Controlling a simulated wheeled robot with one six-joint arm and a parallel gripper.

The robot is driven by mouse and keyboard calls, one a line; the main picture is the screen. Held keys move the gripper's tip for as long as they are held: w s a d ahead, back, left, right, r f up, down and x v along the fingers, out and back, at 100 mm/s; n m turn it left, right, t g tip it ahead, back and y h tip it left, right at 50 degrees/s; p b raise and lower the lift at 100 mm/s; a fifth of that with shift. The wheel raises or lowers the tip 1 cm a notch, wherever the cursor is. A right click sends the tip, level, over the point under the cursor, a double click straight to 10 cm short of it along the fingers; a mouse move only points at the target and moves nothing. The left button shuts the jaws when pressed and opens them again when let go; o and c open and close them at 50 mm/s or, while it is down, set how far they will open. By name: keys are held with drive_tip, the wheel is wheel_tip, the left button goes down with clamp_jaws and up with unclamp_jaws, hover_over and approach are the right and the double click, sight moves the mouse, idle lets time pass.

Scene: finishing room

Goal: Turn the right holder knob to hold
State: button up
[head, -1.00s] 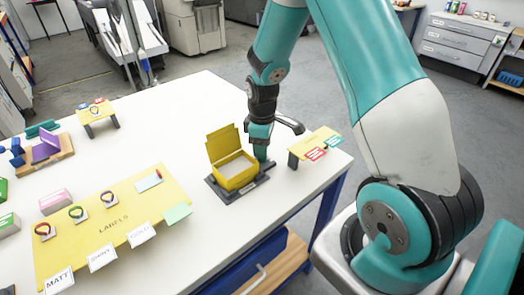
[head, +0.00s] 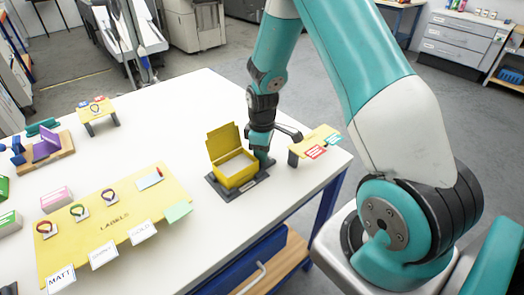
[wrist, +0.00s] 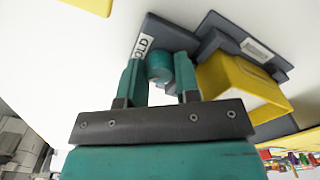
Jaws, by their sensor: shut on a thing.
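The yellow box (head: 237,176) stands with its lid open in a dark grey holder (head: 225,192) near the right end of the white table. My gripper (head: 263,155) points down at the holder's right side. In the wrist view, the round teal knob (wrist: 160,67) sits between the two teal fingers of my gripper (wrist: 160,80), which are shut on it. A white label (wrist: 142,46) on the grey plate beside the knob reads "OLD", its first letter covered by a finger. The knob's pointer mark cannot be made out.
A small yellow stand (head: 318,141) with red and teal cards is close to the right of my gripper. A yellow labels mat (head: 112,240) with cards and bands lies at the left front. The white table (head: 180,130) is clear behind the box.

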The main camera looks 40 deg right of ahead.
drive_tip(key=m, duration=0.5)
drive_tip(key=shift+m+b, duration=0.3)
drive_tip(key=m, duration=0.5)
drive_tip(key=shift+m, duration=0.7)
drive_tip(key=o, duration=0.7)
drive_tip(key=shift+c, duration=0.2)
drive_tip(key=shift+r, duration=0.2)
wheel_tip(320, 180, up, 17)
drive_tip(key=b, duration=0.2)
